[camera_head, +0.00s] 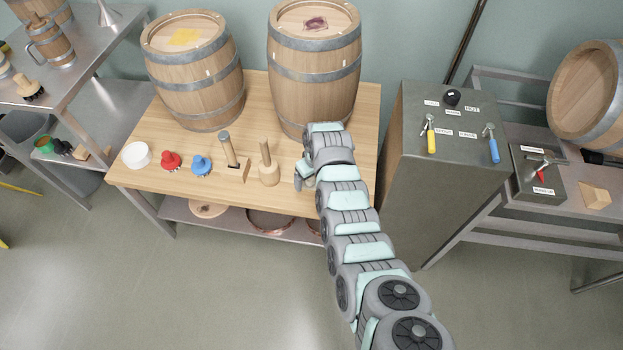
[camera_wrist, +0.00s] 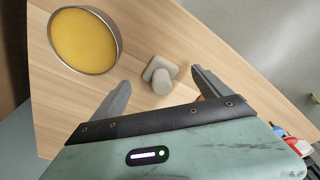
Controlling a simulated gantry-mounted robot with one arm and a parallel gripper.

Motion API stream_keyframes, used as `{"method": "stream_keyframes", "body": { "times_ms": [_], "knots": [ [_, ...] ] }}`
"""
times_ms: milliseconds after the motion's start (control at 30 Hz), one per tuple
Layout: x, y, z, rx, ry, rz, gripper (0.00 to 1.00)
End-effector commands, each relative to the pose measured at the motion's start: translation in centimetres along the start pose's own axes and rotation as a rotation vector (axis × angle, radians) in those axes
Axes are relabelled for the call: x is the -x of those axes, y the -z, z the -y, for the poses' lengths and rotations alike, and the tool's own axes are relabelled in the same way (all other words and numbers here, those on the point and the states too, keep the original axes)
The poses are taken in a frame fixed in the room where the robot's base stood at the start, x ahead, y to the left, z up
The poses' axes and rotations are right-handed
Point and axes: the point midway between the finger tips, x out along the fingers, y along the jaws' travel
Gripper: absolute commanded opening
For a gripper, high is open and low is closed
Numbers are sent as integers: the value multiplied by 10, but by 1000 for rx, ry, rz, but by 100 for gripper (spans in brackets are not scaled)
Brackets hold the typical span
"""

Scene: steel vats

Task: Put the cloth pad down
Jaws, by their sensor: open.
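In the wrist view a small grey-beige pad (camera_wrist: 160,74) with a rounded knob and a squarish flat part rests on the wooden table top. I take it to be the cloth pad. My gripper (camera_wrist: 161,80) is open, with one finger on each side of the pad and visible gaps between. The gripper (camera_head: 303,180) also shows in the head view, low over the right part of the wooden table (camera_head: 275,203). The pad is hidden there behind my arm.
A metal-rimmed round dish of yellow material (camera_wrist: 84,40) sits left of the pad. Two barrels (camera_head: 195,75) (camera_head: 315,65) stand at the back. A mallet (camera_head: 268,165), hammer (camera_head: 230,155), blue stopper (camera_head: 201,166) and red stopper (camera_head: 171,161) stand left of my gripper. A grey cabinet (camera_head: 430,160) stands right.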

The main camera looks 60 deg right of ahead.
Motion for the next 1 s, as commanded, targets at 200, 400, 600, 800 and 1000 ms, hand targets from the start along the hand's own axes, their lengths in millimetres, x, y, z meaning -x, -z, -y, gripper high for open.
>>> {"method": "stream_keyframes", "body": {
  "times_ms": [200,400,600,800,1000],
  "knots": [
    [34,1,0,0,-1,-2,87],
    [66,1,0,0,-2,-3,87],
    [89,1,0,1,0,-1,87],
    [96,0,0,1,0,0,87],
    [96,0,0,1,0,1,87]
  ]
}}
